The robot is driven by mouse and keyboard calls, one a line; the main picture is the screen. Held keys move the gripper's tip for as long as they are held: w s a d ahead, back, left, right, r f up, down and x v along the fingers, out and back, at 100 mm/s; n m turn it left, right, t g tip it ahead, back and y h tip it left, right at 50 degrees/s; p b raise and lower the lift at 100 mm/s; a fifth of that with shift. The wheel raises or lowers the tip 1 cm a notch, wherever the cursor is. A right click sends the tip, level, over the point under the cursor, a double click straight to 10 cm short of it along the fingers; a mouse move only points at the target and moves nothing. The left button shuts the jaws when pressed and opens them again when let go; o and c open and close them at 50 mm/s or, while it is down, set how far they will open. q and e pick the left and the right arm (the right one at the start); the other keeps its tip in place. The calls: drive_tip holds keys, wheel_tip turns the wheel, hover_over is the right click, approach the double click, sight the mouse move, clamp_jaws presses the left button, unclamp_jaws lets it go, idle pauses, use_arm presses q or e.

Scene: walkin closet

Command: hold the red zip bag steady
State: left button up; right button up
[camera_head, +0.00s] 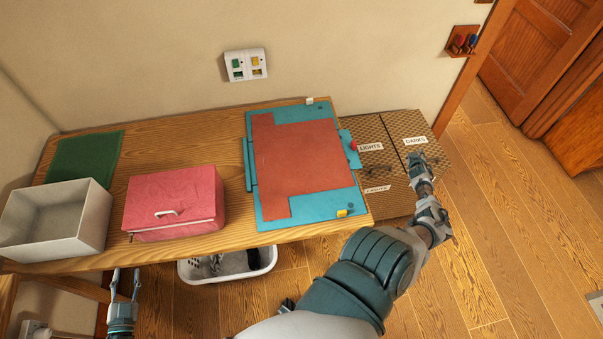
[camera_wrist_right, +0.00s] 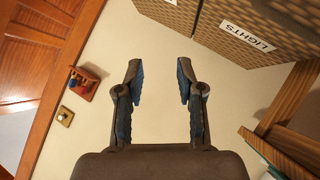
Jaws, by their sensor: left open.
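The red zip bag (camera_head: 172,194) sits closed on the wooden table, near its front edge and left of centre, with a pale zip and a small pull on its front. My left gripper (camera_head: 126,272) is below and in front of the table edge, lower left, with its two fingers apart and empty. It is apart from the bag. My right gripper (camera_head: 418,165) is far from the bag, over the woven boxes at the table's right. In the right wrist view its fingers (camera_wrist_right: 160,72) are spread with nothing between them.
A white open box (camera_head: 91,238) stands left of the bag, a green mat (camera_head: 85,158) behind it. A teal and red folding board (camera_head: 350,195) lies to the right. Woven boxes labelled LIGHTS (camera_head: 372,130) and DARKS (camera_head: 405,124) stand beyond. A white basket (camera_head: 228,277) is below.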

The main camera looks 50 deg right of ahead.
drive_tip(key=w+a+r+n+t+y, duration=0.1)
drive_tip(key=w+a+r+n+t, duration=0.2)
drive_tip(key=w, duration=0.5)
drive_tip(key=w+a+r+n+t, duration=0.2)
drive_tip(key=w+r+n, duration=0.2)
drive_tip(key=w, duration=0.4)
drive_tip(key=w+a+r+n+t+y, duration=0.1)
drive_tip(key=w+a+r+n+t, duration=0.2)
drive_tip(key=w, duration=0.6)
drive_tip(key=w+a+r+n+t+y, duration=0.2)
drive_tip(key=w+a+r+n+y, duration=0.25)
drive_tip(key=w+a+n, duration=0.45)
drive_tip(key=w+a+r+n+t+y, duration=0.2)
drive_tip(key=w+a+r+n+y, duration=0.4)
drive_tip(key=a, duration=0.5)
drive_tip(key=w+a+r+n+g+y, duration=0.1)
drive_tip(key=w+a+r+n+y, duration=0.15)
drive_tip(key=a+n, duration=0.55)
drive_tip(key=w+a+r+n+y, duration=0.1)
drive_tip(key=w+a+n+y, duration=0.2)
drive_tip(key=a, duration=1)
drive_tip(key=n+g+y, duration=0.4)
drive_tip(key=n+g, duration=0.3)
drive_tip(key=n, duration=0.9)
approach(167, 212)
drive_tip(key=x, duration=1)
drive_tip(key=shift+w, duration=0.1)
drive_tip(key=shift+w+a+f, duration=0.25)
drive_tip(key=shift+w+a, duration=0.05)
drive_tip(key=shift+w, duration=0.05)
